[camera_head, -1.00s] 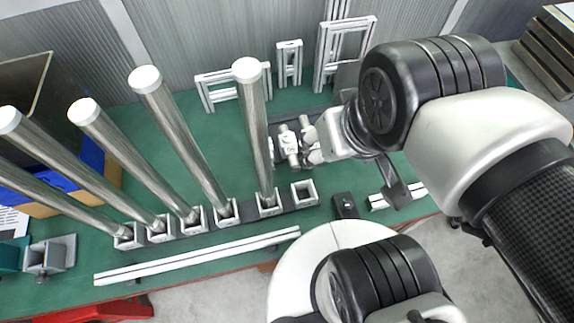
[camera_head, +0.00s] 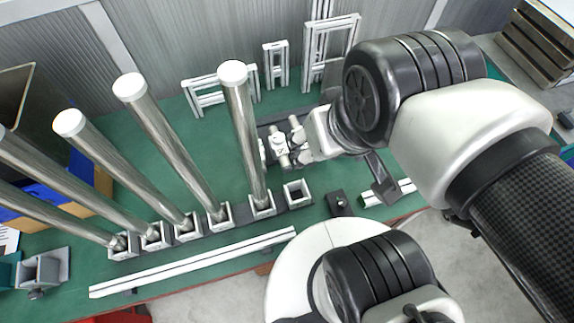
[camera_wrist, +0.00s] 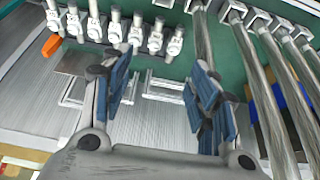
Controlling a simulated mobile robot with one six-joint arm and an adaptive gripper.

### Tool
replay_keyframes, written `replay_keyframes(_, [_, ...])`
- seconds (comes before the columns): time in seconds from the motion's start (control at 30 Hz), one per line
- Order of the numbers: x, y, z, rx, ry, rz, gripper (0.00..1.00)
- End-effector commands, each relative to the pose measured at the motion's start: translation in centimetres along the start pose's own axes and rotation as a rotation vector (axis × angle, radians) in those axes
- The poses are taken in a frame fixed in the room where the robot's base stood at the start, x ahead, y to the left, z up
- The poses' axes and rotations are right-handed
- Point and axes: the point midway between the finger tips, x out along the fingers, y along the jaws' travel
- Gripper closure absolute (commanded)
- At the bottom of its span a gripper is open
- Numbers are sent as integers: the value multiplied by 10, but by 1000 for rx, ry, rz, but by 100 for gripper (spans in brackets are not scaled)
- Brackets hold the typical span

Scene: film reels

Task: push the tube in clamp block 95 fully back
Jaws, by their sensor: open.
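Small silver clamp blocks (camera_head: 281,148) with short rods stand on a dark strip beside my wrist in the head view. Several show in a row at the top of the wrist view (camera_wrist: 155,38). Their labels are too small to read, so I cannot tell which is block 95 or how far back its tube sits. My gripper (camera_wrist: 160,82) is open and empty, with blue-padded fingers on either side of the wrist view's middle. The clamp row lies beyond the fingertips, and I see no contact. In the head view my wrist hides most of the gripper.
Several tall steel tubes with white caps (camera_head: 232,72) stand tilted in square sockets left of my arm. An empty square socket (camera_head: 298,194) is beside them. White frames (camera_head: 220,90) stand at the back wall. A white rail (camera_head: 195,261) lies along the green table's front.

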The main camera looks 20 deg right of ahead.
Motion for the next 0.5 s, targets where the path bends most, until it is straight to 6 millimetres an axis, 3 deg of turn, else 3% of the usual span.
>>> replay_keyframes(0.17, [0,0,0,0,0,0,46])
replay_keyframes(0.3, [1,0,-3,0,-8,0,54])
replay_keyframes(0.5, [21,0,-35,-1,-80,0,54])
